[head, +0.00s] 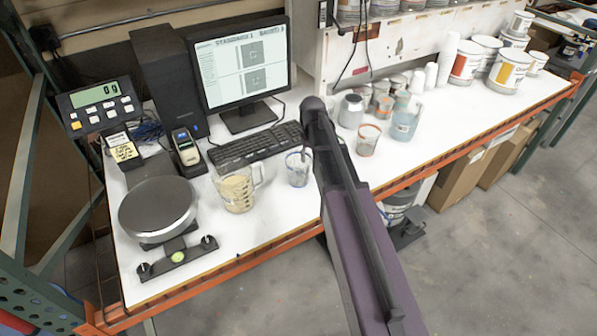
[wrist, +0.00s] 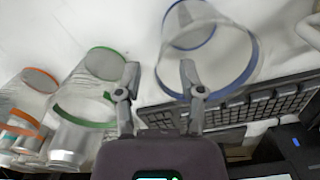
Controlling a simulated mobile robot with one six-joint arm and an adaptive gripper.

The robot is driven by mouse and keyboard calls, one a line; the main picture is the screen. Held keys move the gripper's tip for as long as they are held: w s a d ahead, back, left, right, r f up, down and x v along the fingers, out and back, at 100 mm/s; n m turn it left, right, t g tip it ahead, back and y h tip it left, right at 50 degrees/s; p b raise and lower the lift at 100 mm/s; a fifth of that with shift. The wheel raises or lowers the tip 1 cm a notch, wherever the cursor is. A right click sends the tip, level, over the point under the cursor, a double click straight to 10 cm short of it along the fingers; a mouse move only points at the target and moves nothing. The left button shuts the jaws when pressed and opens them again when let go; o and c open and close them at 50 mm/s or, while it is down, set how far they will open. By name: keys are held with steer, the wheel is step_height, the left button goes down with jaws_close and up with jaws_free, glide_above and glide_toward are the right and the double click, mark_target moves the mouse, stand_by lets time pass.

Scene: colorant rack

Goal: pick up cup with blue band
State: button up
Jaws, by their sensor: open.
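The clear cup with blue band (head: 298,168) stands on the white bench in front of the keyboard. In the wrist view the same cup (wrist: 222,48) is large at upper right, with a blue rim. My gripper (wrist: 160,75) is open, with nothing between its fingers. In the wrist view its right finger overlaps the left part of the cup; I cannot tell whether they touch. In the head view my arm hides the gripper. A green-banded cup (wrist: 85,88) and an orange-banded cup (wrist: 30,100) show at left in the wrist view.
A measuring jug (head: 237,190) stands left of the cup, beside a round scale (head: 158,208). The keyboard (head: 256,145) and monitor (head: 243,65) are behind it. An orange-rimmed cup (head: 368,139), a grey can (head: 351,111) and a clear pitcher (head: 404,120) stand right of my arm.

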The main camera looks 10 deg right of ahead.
steer(key=shift+a+f+b, duration=0.1)
steer(key=shift+f+b, duration=2.15)
steer(key=shift+f, duration=0.15)
jaws_close()
